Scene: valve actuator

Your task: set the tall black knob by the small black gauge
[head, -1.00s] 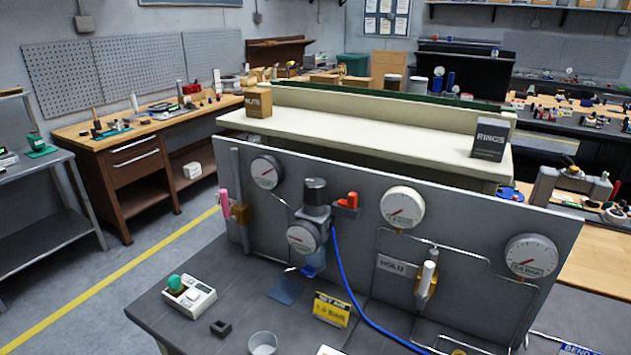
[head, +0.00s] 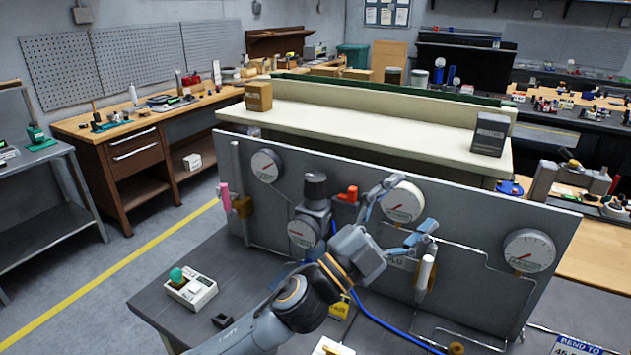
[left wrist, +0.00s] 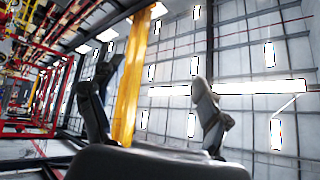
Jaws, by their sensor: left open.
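The tall black knob (head: 315,186) stands on top of the grey regulator body on the upright grey panel. The small gauge (head: 303,231) with a white face and dark rim sits just below it on the regulator. My left gripper (head: 408,211) is open and empty in front of the panel, to the right of the knob and apart from it. It partly covers the white gauge (head: 402,202) behind it. In the left wrist view the two open fingers (left wrist: 152,105) show against the ceiling and far wall, with no knob in sight. My right gripper is not in view.
A red-orange lever (head: 348,194) sits right beside the knob. A pink-handled valve (head: 225,196) is at the panel's left, a white-handled valve (head: 426,270) at its right. Another gauge (head: 529,250) is far right. My left arm covers part of the bench and the blue hose.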

